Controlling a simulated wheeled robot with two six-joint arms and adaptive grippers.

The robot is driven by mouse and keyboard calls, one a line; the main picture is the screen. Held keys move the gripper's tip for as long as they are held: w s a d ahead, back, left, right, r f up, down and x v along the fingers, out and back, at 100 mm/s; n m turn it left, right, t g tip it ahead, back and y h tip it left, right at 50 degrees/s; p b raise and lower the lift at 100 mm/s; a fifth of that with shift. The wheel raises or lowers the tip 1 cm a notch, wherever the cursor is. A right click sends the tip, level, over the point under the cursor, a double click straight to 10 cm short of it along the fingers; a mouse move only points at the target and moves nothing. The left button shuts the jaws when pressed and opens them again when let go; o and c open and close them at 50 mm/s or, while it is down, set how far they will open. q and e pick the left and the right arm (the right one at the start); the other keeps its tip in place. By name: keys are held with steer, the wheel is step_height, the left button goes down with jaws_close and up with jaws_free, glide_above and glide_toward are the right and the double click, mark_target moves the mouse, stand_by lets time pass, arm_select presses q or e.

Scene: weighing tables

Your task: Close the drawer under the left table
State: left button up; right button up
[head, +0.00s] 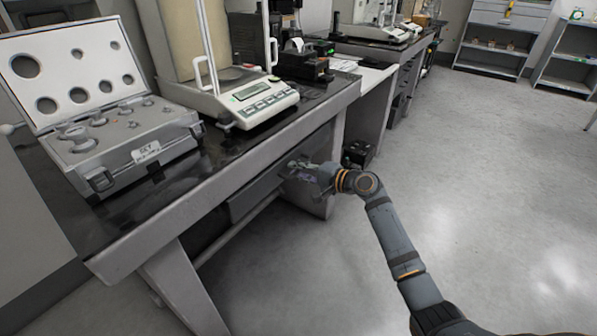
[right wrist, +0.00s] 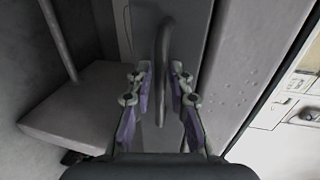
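The left table (head: 215,190) has a dark top and a thick grey edge. Under it is the grey drawer (head: 255,196), partly hidden by my right gripper and the table edge; how far it stands out is hard to tell. My right gripper (head: 303,170) is at the right end of the drawer. In the right wrist view its purple-padded fingers (right wrist: 160,98) are apart, with the curved grey drawer handle (right wrist: 161,75) between them. A gap shows on each side of the handle, so they are not closed on it. My left gripper is not in view.
On the left table stand an open weight case (head: 120,140) and a balance (head: 262,98). A black device (head: 303,65) is behind them. A second table (head: 400,45) and shelves (head: 492,45) are farther back. The floor (head: 480,180) at right is clear.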

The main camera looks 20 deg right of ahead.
jaws_close()
stand_by(0.3)
steer(key=w+a, duration=0.2)
steer(key=w, duration=0.1)
steer(key=shift+w+a+r, duration=0.1)
steer(key=shift+w+a, duration=0.05)
steer(key=shift+a, duration=0.1)
jaws_free()
